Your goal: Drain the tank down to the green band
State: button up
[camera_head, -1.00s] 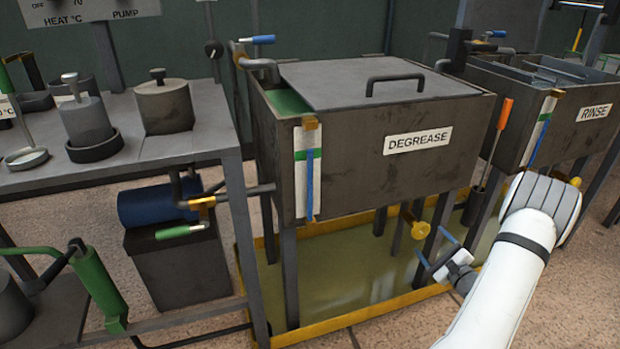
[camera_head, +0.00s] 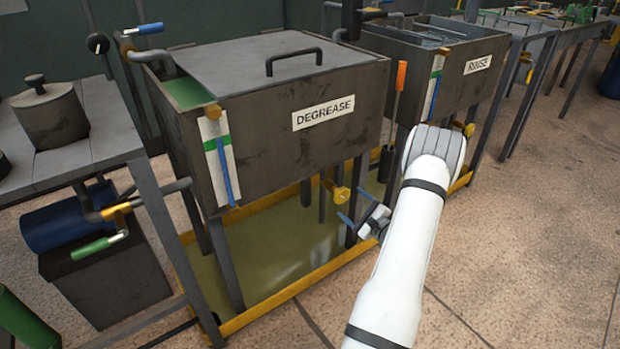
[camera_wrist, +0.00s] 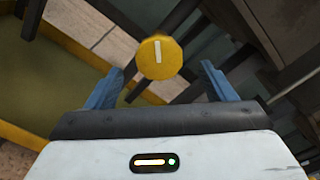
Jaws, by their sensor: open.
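The dark DEGREASE tank (camera_head: 270,150) stands on legs, its flat lid leaving green liquid (camera_head: 187,93) visible at the left. Its white gauge strip (camera_head: 208,130) has a green band (camera_head: 209,145) and a blue column (camera_head: 227,178) whose top is around the band's level. A round yellow knob (camera_head: 341,193) sits below the tank; in the wrist view this knob (camera_wrist: 158,57) shows a white line, nearly upright. My gripper (camera_head: 358,205) is open and empty, low in front of the tank. In the wrist view its blue fingers (camera_wrist: 162,68) stand either side of the knob, apart from it.
A yellow-rimmed tray (camera_head: 300,283) holding liquid lies under the tank. The RINSE tank (camera_head: 440,70), with its own gauge and yellow knob (camera_head: 463,128), stands to the right. An orange-handled tool (camera_head: 401,78) hangs between them. A bench (camera_head: 75,160) stands left. The floor at right is clear.

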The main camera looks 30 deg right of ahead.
aim_at(344, 198)
jog(key=w, duration=0.2)
jog(key=w+b, duration=0.1)
jog(key=w, duration=0.1)
jog(key=w+b, duration=0.1)
jog(key=w, duration=0.1)
jog(key=shift+w+a+f, duration=0.1)
jog(key=shift+a+f, duration=0.05)
jog(key=shift+a, duration=0.1)
jog(key=shift+w, duration=0.65)
jog(key=shift+c, duration=0.6)
jog(key=c, duration=0.9)
jog(key=shift+o, duration=0.2)
jog(key=m+p, duration=0.1)
jog(key=m, duration=0.3)
jog(key=shift+p, duration=0.35)
jog(key=shift+m+p, duration=0.85)
jog(key=shift+m, duration=1.65)
